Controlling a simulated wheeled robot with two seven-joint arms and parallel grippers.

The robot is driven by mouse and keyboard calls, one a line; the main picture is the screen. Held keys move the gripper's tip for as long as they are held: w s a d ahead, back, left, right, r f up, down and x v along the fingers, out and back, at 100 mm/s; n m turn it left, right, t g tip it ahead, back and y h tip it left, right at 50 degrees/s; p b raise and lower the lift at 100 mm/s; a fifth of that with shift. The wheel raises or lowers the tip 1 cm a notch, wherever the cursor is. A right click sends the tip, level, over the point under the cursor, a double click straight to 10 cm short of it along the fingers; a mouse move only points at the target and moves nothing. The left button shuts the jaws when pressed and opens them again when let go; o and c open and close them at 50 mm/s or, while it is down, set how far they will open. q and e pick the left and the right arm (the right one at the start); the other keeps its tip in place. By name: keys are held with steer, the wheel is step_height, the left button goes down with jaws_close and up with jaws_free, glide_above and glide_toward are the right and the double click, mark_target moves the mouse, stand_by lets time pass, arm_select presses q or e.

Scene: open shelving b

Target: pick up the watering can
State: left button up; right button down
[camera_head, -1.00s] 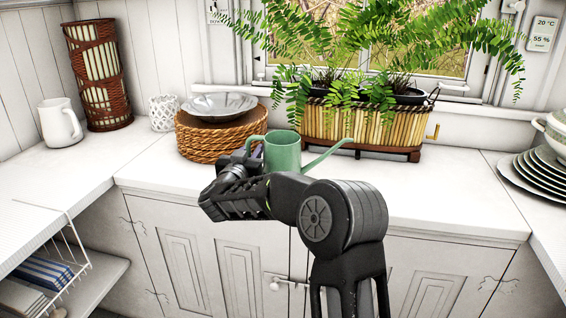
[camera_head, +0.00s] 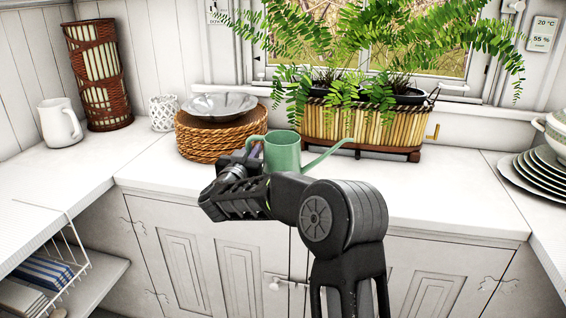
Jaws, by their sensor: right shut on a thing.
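My left gripper is not in view.
A woven basket (camera_head: 205,142) with a metal bowl (camera_head: 219,106) stands behind left of the can. A fern planter (camera_head: 360,128) stands behind right. A white jug (camera_head: 60,124) is at far left, stacked plates (camera_head: 540,172) at right. The counter (camera_head: 430,195) right of the can is clear.

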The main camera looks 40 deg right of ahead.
stand_by(0.3)
steer(key=shift+r, duration=0.1)
steer(key=shift+r, duration=0.2)
stand_by(0.3)
step_height(320, 180, up, 10)
steer(key=p, duration=0.3)
steer(key=shift+f, duration=0.2)
stand_by(0.5)
stand_by(0.7)
